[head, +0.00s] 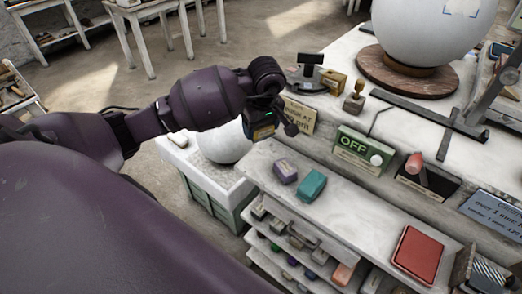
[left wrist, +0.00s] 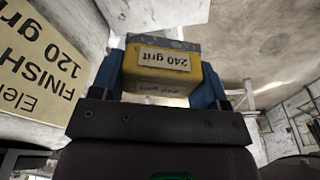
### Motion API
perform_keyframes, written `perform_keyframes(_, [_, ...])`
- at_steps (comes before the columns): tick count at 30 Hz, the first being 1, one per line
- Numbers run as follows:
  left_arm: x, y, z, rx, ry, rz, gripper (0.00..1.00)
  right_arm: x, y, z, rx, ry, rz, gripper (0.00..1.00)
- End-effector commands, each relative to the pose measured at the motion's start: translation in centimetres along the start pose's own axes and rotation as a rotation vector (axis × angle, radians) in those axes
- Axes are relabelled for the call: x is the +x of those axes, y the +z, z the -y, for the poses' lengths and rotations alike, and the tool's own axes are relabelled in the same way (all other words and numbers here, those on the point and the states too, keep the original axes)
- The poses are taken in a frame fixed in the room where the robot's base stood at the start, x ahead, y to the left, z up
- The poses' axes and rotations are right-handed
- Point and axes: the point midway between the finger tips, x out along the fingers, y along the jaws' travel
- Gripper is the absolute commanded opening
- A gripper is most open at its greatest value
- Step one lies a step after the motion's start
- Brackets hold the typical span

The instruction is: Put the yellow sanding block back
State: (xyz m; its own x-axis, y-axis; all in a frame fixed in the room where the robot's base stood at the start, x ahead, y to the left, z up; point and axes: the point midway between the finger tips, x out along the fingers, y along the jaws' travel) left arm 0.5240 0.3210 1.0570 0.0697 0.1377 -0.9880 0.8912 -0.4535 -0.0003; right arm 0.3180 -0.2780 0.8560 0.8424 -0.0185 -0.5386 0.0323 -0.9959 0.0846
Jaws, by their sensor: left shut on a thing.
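My left gripper (head: 262,124) is shut on the yellow sanding block, which shows clearly in the left wrist view (left wrist: 165,72) between two blue fingers. The block has a grey face along its upper edge and a "240 grit" label that reads upside down. In the head view the block is mostly hidden by the gripper and is held in the air beside the bench edge, above and left of the shelf unit (head: 340,205). My right gripper is out of view.
Several blocks lie on the lower shelves. A white sphere (head: 222,145) stands behind the gripper. A yellow "FINISH" card (left wrist: 45,70) is close in the wrist view.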

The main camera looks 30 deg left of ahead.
Motion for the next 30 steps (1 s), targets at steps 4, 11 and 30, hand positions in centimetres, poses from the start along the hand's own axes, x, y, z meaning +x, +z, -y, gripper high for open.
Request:
perform_keyframes(4, [3.1,0.6,0.1,-0.002,-0.004,0.004,0.42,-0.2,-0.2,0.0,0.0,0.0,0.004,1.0])
perform_keyframes(11, [5.8,0.9,0.0,-0.001,0.0,0.001,0.42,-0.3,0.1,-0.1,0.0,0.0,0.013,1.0])
perform_keyframes(30, [10.3,1.6,0.0,0.001,0.001,-0.002,0.42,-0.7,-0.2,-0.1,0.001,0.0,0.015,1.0])
